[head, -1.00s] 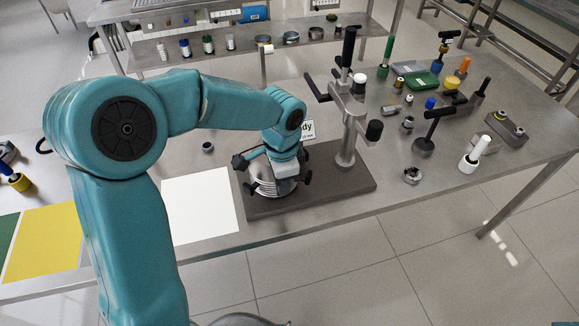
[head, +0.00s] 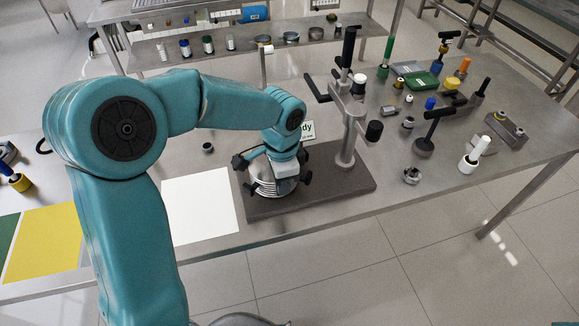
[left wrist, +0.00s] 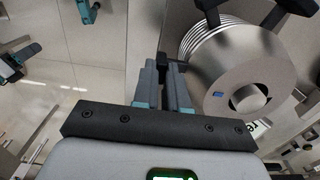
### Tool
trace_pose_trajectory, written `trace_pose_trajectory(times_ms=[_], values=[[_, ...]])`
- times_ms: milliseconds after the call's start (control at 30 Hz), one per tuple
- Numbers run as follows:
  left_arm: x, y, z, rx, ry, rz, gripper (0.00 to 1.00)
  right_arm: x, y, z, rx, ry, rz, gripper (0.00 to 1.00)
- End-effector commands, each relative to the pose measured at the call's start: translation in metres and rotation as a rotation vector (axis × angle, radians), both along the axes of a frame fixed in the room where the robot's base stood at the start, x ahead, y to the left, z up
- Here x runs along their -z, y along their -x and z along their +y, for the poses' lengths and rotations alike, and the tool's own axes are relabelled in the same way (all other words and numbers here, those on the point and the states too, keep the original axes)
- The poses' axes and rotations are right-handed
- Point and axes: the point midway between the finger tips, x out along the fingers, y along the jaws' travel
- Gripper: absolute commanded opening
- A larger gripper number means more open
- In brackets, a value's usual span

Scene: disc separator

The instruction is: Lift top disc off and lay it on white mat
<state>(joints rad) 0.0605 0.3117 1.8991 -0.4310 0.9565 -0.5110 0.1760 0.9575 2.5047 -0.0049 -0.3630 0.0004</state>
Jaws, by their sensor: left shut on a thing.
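The disc stack (head: 265,187) sits on the dark base of the separator (head: 330,188), partly hidden by my left arm. In the left wrist view the round silver top disc (left wrist: 245,62) shows its centre hole and a small blue mark, with several disc edges behind it. My left gripper (left wrist: 172,66) is shut at the left edge of the disc, its fingers close together; the exact grip on the rim is hard to see. In the head view my left gripper (head: 286,186) is over the stack. The white mat (head: 200,207) lies flat and empty left of the base. My right gripper is out of view.
Dark arms (head: 306,180) stick out around the stack. The separator's grey post (head: 350,135) with black handles stands right of it. A yellow mat (head: 42,242) lies left of the white one. Tools and jars crowd the table's right side.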

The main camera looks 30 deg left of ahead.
Motion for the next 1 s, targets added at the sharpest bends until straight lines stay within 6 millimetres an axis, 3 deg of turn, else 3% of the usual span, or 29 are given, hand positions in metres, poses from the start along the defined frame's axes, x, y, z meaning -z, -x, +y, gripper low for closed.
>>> trace_pose_trajectory(times_ms=[800,1000], values=[[-0.066,0.0,0.0,0.0,0.0,-0.003,0.0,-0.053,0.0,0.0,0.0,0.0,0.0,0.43],[-0.075,-0.001,0.0,0.0,0.0,-0.003,0.0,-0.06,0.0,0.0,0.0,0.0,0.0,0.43]])
